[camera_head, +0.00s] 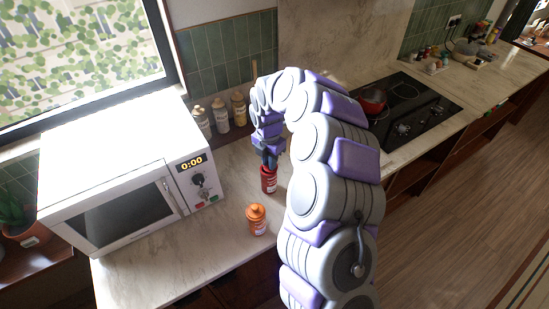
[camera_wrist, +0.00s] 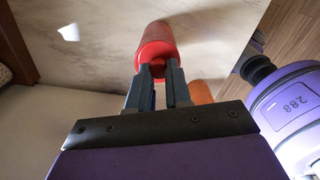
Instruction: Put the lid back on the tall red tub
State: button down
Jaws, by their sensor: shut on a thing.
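The tall red tub (camera_head: 269,184) stands upright on the counter, right of the microwave. My gripper (camera_head: 269,165) points down directly over its top. In the wrist view my gripper (camera_wrist: 158,72) is shut on the red lid (camera_wrist: 155,58), with one finger on each side. The red tub body (camera_wrist: 158,32) shows just beyond the lid and in line with it. I cannot tell whether the lid is seated or a little above the rim.
An orange tub (camera_head: 257,220) stands close in front, and its edge shows in the wrist view (camera_wrist: 201,92). A white microwave (camera_head: 125,180) is at left. Several bottles (camera_head: 220,115) line the back wall. A cooktop (camera_head: 415,110) with a red pot (camera_head: 373,98) lies at right.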

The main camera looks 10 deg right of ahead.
jog(key=a, duration=0.3)
jog(key=shift+s+d+r+p, duration=0.1)
jog(key=shift+d+p, duration=0.2)
jog(key=shift+d, duration=2.45)
jog(key=shift+a, duration=1.35)
jog(key=shift+d, duration=1)
jog(key=shift+a, duration=1.2)
jog(key=shift+d+p, duration=0.3)
jog(key=shift+d, duration=0.5)
jog(key=shift+a+f+p, duration=0.2)
jog(key=shift+a+p, duration=0.15)
jog(key=shift+a, duration=0.9)
jog(key=shift+d, duration=0.1)
